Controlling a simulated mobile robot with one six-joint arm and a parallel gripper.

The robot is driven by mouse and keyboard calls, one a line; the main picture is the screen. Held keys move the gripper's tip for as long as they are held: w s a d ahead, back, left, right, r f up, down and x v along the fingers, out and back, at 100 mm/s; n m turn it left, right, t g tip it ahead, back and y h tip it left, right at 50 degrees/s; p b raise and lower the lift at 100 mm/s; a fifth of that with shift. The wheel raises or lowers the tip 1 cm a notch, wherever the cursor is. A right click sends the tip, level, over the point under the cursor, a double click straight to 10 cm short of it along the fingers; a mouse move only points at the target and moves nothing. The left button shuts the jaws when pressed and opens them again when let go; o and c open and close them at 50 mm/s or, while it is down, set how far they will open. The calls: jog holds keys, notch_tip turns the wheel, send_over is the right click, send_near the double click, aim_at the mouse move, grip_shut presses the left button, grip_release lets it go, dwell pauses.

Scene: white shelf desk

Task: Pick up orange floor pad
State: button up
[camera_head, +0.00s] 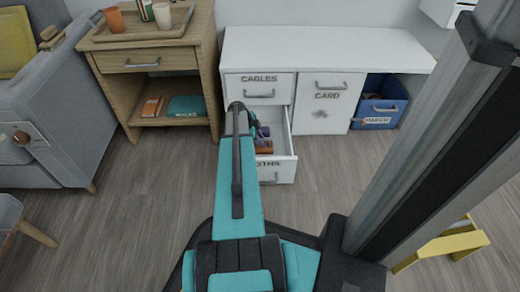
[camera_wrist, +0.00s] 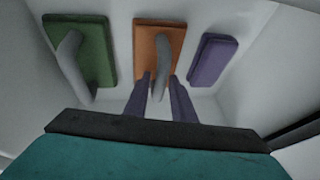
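The orange floor pad (camera_wrist: 143,45) lies in an open white drawer, with a curved grey handle (camera_wrist: 165,55) on top. In the head view, the orange pad (camera_head: 264,147) shows partly beside my arm. My gripper (camera_wrist: 161,78) points down into the drawer. Its two fingers are spread, one on each side of the orange pad's handle. I see a gap between them, and contact with the handle is not clear. In the head view my arm hides the gripper and part of the drawer.
A green pad (camera_wrist: 92,42) with a grey handle lies left of the orange one, and a purple block (camera_wrist: 212,60) lies right. Drawer walls (camera_head: 291,135) surround them. A white desk (camera_head: 310,45), wooden side table (camera_head: 205,60) and blue bin (camera_head: 380,102) stand nearby.

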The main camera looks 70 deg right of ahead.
jog(key=shift+s+d+f, duration=0.1)
jog(key=shift+f, duration=0.25)
dwell(0.3)
grip_shut()
jog(key=shift+r, duration=0.1)
jog(key=shift+r+p, duration=2.3)
jog(key=shift+r, duration=2.7)
